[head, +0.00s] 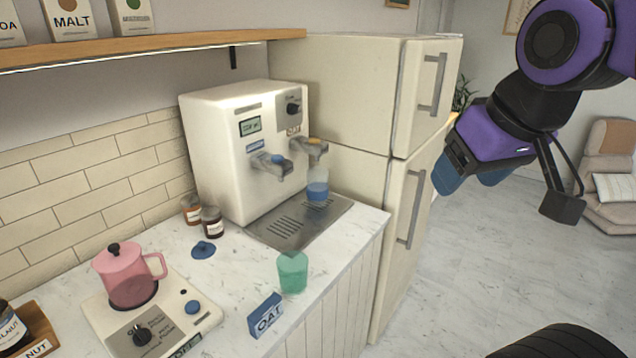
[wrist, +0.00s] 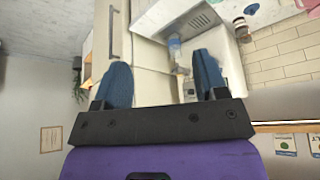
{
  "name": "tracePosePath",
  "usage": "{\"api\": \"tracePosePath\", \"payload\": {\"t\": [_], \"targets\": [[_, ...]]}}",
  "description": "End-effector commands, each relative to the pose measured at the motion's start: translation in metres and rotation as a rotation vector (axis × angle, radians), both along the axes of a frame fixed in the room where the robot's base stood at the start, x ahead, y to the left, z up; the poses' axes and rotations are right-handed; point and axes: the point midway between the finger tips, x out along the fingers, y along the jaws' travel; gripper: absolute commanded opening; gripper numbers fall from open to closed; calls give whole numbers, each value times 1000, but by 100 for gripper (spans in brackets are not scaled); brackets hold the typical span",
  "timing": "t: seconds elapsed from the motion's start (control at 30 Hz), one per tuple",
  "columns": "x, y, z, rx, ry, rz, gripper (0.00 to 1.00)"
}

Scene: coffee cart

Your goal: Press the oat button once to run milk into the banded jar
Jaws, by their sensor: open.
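The white milk dispenser (head: 235,150) stands at the back of the counter with two grey spouts. The right spout has an orange button (head: 316,141) on top, close to a small OAT label (head: 294,130). A clear jar with a blue band (head: 317,192) stands on the drip tray (head: 285,234) below that right spout; it also shows small in the wrist view (wrist: 175,48). My gripper (head: 471,182) is open and empty, in the air right of the fridge and well apart from the dispenser. Its two blue fingers show spread in the wrist view (wrist: 162,60).
The left spout has a blue button (head: 277,159). A green cup (head: 292,272) and a blue OAT block (head: 265,315) stand near the counter's front edge. A pink pot (head: 130,275) sits on a hotplate. The fridge (head: 405,150) stands between my gripper and the dispenser. A shelf (head: 150,50) overhangs the left.

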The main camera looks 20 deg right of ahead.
Motion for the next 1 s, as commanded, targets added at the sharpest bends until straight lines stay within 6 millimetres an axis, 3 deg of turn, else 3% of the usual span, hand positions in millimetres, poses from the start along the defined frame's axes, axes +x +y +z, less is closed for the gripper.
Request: {"api": "tracePosePath", "payload": {"t": [0.47,0.77,1.0], "targets": [[0,0,0,0,0,0,66],[0,0,0,0,0,0,0],[0,0,0,0,0,0,0]]}}
